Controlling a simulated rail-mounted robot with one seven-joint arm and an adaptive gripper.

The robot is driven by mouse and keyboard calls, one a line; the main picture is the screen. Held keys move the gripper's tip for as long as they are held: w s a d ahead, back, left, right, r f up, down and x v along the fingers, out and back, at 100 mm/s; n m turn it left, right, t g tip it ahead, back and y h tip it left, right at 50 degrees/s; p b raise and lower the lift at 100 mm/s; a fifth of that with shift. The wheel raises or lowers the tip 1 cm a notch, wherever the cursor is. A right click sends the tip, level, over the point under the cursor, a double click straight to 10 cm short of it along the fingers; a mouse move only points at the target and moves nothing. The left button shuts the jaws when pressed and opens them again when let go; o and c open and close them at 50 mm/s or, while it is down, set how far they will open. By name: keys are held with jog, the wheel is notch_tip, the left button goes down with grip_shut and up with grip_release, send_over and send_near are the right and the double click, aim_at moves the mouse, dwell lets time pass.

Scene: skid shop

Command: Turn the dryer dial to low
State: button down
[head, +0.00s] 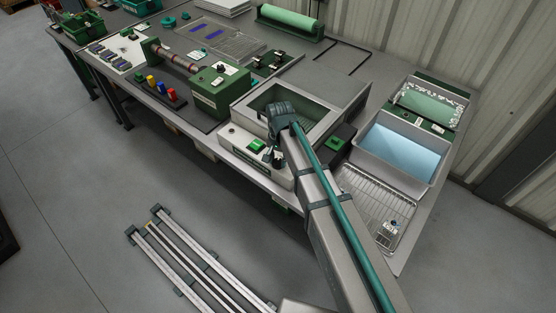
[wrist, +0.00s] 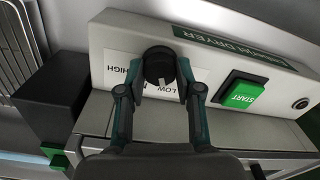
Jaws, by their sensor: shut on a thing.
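The dryer's pale front panel (wrist: 225,80) fills the wrist view, with a black round dial (wrist: 158,62) and a label plate reading HIGH and LOW, upside down in this view. A pale mark shows on the dial's lower edge. The plate's middle lettering is partly hidden, so I cannot tell the exact setting. My gripper (wrist: 160,82) has one finger on each side of the dial and is shut on it. In the head view my gripper (head: 273,158) is at the right part of the dryer's panel (head: 240,150), and it hides the dial.
A green START button (wrist: 242,93) is beside the dial. The dryer's open basin (head: 300,100) lies behind the panel. A dark box with a green part (head: 337,144), a wire rack (head: 370,205) and a blue-filled tray (head: 400,145) stand to the right.

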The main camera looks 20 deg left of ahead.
aim_at(279, 161)
jog(key=shift+m, duration=0.6)
jog(key=c, duration=0.8)
grip_release()
jog(key=shift+o, duration=0.2)
notch_tip(279, 161, up, 12)
jog(key=shift+d, duration=0.15)
